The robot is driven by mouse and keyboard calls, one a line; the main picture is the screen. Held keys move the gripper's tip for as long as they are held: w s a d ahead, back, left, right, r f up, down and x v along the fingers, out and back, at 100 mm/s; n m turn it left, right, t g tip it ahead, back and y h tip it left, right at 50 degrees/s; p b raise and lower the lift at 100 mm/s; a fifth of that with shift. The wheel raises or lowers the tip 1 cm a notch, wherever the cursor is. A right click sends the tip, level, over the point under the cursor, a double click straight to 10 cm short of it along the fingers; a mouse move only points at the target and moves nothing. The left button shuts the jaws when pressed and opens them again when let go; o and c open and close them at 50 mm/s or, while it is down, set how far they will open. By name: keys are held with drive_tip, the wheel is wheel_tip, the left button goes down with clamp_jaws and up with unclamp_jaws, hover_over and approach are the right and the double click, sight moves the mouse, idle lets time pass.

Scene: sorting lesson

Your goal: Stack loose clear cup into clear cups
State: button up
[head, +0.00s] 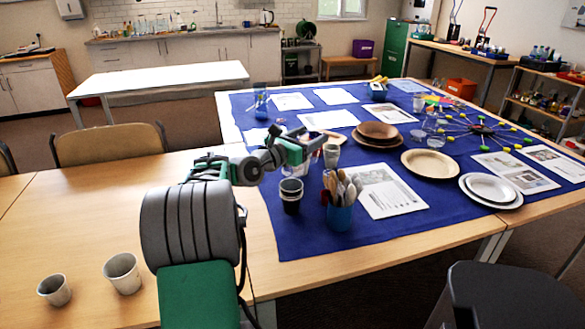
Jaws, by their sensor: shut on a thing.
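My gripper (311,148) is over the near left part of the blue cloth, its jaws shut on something. The held thing is mostly hidden by the fingers; a faint see-through shape (296,168) shows just below them, and I cannot make out its outline. Clear cups (430,122) stand farther right on the cloth, between the brown plates and the coloured spoke model. They are apart from my gripper. How many are nested there is too small to tell.
A dark cup stack (291,196) and a blue holder of wooden cutlery (340,215) stand near my gripper. A pale cup (331,155) is beside the fingers. Brown bowls (377,132) and a tan plate (433,163) lie farther right. Two pale cups (122,273) stand on bare wood.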

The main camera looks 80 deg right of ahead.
drive_tip(key=w+d+f+b, duration=0.2)
drive_tip(key=w+d+f, duration=0.4)
drive_tip(key=f, duration=0.5)
drive_tip(key=shift+w+d+b, duration=0.2)
drive_tip(key=shift+w+b, duration=0.1)
drive_tip(key=shift+b, duration=0.1)
drive_tip(key=shift+f, duration=0.2)
drive_tip(key=shift+f+p, duration=0.3)
drive_tip(key=shift+f, duration=0.05)
drive_tip(key=o, duration=1.3)
drive_tip(key=shift+c, duration=0.2)
